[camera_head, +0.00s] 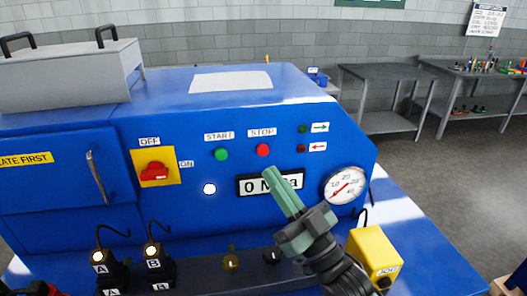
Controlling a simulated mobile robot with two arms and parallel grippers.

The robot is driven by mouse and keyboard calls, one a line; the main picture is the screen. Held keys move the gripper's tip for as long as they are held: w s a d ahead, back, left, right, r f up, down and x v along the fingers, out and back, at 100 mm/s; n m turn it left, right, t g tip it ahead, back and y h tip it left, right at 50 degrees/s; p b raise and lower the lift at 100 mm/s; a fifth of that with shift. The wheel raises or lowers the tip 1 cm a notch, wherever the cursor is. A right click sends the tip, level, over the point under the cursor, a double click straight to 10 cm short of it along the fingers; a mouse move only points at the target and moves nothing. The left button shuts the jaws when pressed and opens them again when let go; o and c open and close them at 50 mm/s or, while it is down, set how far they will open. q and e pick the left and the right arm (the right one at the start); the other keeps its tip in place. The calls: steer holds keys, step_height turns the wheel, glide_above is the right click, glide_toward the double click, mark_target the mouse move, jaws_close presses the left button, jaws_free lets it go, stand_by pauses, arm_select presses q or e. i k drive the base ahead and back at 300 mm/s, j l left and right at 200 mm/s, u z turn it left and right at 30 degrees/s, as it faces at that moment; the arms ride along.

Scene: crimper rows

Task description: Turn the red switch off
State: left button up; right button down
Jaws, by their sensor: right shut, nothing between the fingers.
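The red switch (154,172) is a rotary knob on a yellow plate (173,158) on the front of the blue machine (205,125). Its handle lies about horizontal, towards the ON label (187,163) at its right. The OFF label (150,141) is above the plate. My right gripper (270,172) has green fingers, shut and empty, pointing up and left. It is well to the right of the switch and covers part of the pressure display (250,187). I do not see my left gripper.
A green START button (222,154), a red STOP button (263,150) and a lit white lamp (209,188) lie between the switch and my gripper. A round gauge (345,186) is at the right. Black selectors A (107,268) and B (158,268) stand below. A yellow box (374,253) is beside my right arm.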

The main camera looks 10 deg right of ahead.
mark_target(156, 170)
steer(key=k+l, duration=1.15)
steer(key=k, duration=0.15)
